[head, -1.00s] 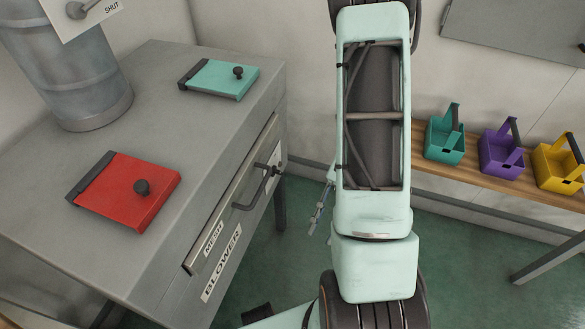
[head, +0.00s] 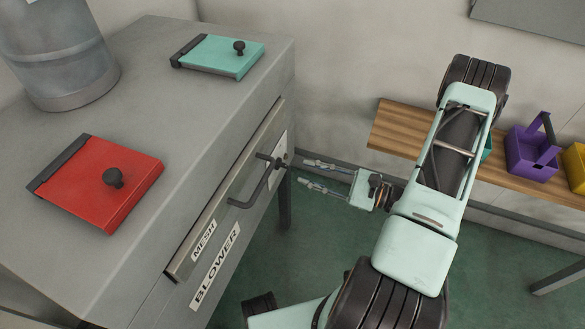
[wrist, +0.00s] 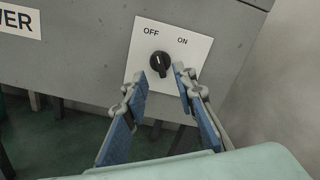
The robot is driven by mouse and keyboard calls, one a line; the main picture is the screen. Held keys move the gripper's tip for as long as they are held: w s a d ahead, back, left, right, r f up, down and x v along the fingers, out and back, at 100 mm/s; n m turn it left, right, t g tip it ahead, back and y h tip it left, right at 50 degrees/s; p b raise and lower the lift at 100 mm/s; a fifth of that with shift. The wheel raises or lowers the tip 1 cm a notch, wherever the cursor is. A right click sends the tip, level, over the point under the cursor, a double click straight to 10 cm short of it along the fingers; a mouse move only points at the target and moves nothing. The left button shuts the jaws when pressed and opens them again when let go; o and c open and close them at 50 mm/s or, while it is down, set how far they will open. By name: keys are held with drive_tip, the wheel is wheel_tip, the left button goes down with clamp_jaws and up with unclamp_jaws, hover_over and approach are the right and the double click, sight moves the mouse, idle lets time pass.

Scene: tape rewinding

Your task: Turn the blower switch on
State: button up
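The blower switch is a black round knob (wrist: 159,63) on a white plate (wrist: 185,48) marked OFF and ON, fixed to the grey cabinet's front. Its exact pointer direction is too small to tell. In the head view the plate (head: 281,150) shows partly behind the drawer handle. My gripper (wrist: 161,77) is open and empty, its two blue-padded fingers pointing at the plate, just short of the knob and on either side of its lower part. In the head view my gripper (head: 303,172) is to the right of the cabinet front, fingertips close to the plate.
A dark handle (head: 258,185) juts from the MESH drawer (head: 240,190), left of the switch. Red (head: 90,187) and teal (head: 222,55) hinged lids and a metal drum (head: 62,60) are on the cabinet top. A wooden bench (head: 400,128) with coloured baskets stands right.

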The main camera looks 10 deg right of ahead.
sight(286, 166)
drive_tip(key=x, duration=0.5)
drive_tip(key=shift+w+a+b, duration=0.25)
drive_tip(key=shift+b, duration=0.05)
clamp_jaws()
